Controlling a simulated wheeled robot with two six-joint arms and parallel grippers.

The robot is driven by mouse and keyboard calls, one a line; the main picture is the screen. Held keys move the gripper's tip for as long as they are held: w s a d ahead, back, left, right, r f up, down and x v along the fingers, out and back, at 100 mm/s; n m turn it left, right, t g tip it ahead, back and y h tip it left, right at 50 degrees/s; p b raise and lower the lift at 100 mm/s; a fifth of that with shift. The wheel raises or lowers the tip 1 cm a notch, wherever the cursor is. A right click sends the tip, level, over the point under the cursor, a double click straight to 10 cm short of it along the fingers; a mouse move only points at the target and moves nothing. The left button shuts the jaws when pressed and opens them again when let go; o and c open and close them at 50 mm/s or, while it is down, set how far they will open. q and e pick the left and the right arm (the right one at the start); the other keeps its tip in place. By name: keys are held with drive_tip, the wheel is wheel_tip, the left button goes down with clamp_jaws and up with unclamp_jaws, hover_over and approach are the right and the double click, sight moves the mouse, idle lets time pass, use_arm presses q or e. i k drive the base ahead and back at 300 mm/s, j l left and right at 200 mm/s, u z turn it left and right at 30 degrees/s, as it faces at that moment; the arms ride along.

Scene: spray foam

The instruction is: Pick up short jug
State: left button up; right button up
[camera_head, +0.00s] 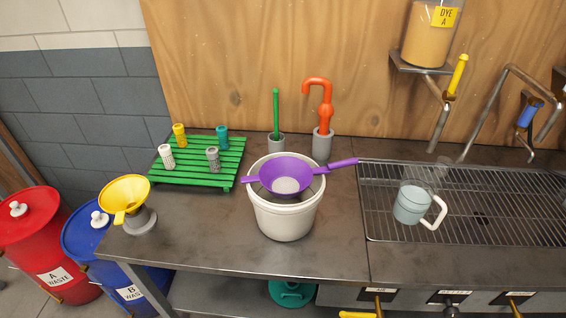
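The short jug (411,204) is a pale blue-grey, see-through cup with a white handle on its right side. It stands on the metal grate (480,228) at the right of the counter. A faint clear shape shows just above and behind it, too indistinct to tell. Neither of my grippers shows in the head view.
A white bucket (284,220) with a purple strainer (262,172) across its top stands left of the jug. A green slatted rack (205,172) holds several small bottles. A yellow funnel (124,194) sits at the left edge. Pipes and a dye container (425,38) hang above the grate.

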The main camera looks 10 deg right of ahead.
sight(419, 189)
drive_tip(key=j+z, duration=0.1)
drive_tip(key=z, duration=1.3)
